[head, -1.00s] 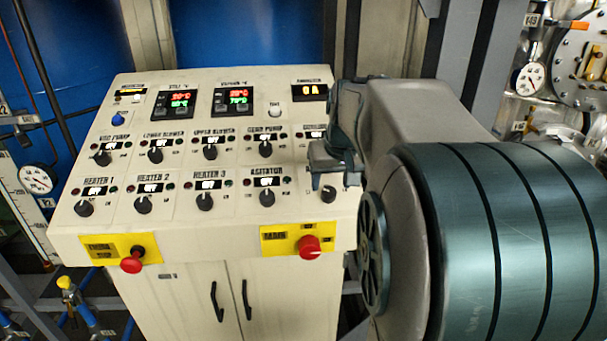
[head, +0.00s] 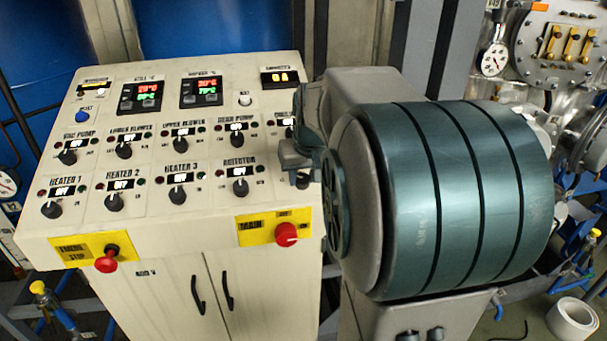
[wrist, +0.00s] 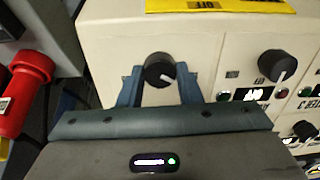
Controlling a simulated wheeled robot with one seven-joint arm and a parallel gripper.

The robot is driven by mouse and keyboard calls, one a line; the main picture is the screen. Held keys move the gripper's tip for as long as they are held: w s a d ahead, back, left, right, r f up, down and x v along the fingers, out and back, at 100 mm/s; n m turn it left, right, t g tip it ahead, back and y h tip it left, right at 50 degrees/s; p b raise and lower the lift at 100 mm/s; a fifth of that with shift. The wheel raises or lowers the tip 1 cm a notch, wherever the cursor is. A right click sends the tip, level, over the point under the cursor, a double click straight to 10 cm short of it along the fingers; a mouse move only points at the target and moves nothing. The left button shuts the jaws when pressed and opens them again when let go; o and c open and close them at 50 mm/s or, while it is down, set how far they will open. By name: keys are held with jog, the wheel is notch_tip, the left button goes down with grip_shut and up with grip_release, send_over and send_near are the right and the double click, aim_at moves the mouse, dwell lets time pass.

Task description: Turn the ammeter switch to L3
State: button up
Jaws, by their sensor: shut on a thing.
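The ammeter switch is a round black knob (wrist: 159,70) with a white mark, at the panel's right end. In the wrist view the mark points to the lower right. My gripper (wrist: 159,84) has one finger on each side of the knob and is shut on it. In the head view my gripper (head: 301,168) is at the lower right of the panel, and the arm and gripper hide the knob. The ammeter display (head: 281,77) is lit at the panel's upper right. The positions printed around the knob cannot be read.
The agitator knob (head: 240,188) stands left of the gripper and also shows in the wrist view (wrist: 277,65). A red main knob (head: 286,234) on a yellow plate sits below. A red emergency stop (head: 107,259) is at the lower left. Several other knobs fill the panel.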

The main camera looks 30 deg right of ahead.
jog(key=shift+m, duration=0.3)
jog(key=m+b, duration=0.1)
jog(key=m, duration=0.2)
jog(key=shift+b, duration=0.35)
jog(key=m+b, duration=0.1)
jog(key=m, duration=0.2)
jog(key=shift+m, duration=0.3)
jog(key=m+b, duration=0.1)
jog(key=m, duration=0.2)
jog(key=shift+s+m, duration=0.1)
jog(key=shift+m, duration=0.2)
jog(key=m+b, duration=0.1)
jog(key=m, duration=0.2)
jog(key=shift+m+h, duration=0.3)
jog(key=m+b, duration=0.1)
jog(key=m, duration=0.4)
jog(key=shift+s, duration=0.1)
jog(key=shift+m+b, duration=0.6)
jog(key=shift+m, duration=1.7)
jog(key=o, duration=1)
jog(key=shift+c, duration=0.2)
